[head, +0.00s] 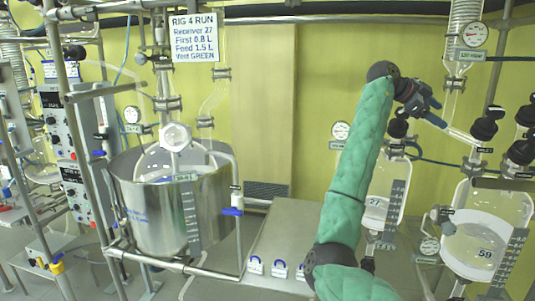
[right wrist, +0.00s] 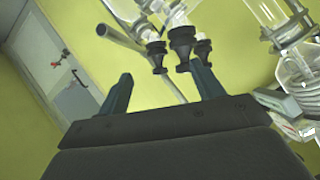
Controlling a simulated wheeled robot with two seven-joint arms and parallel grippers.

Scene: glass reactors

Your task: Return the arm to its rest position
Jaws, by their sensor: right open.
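My right arm, in a green quilted sleeve, rises through the middle of the head view. My right gripper (head: 432,108) is at its upper end, in front of the yellow wall and left of the black-knobbed glass valves (head: 484,128). In the right wrist view the two fingers of my right gripper (right wrist: 163,92) stand wide apart with nothing between them. Black valve knobs (right wrist: 183,40) show beyond the fingertips; I cannot tell how far off they are. My left gripper is not in view.
A steel vessel (head: 150,215) stands at left below a "RIG 4 RUN" sign (head: 193,38). Receiver 27 (head: 398,190) is just right of my arm, and receiver 59 (head: 470,235) is farther right. A steel bench (head: 283,235) holds small white padlock-like items with blue tops.

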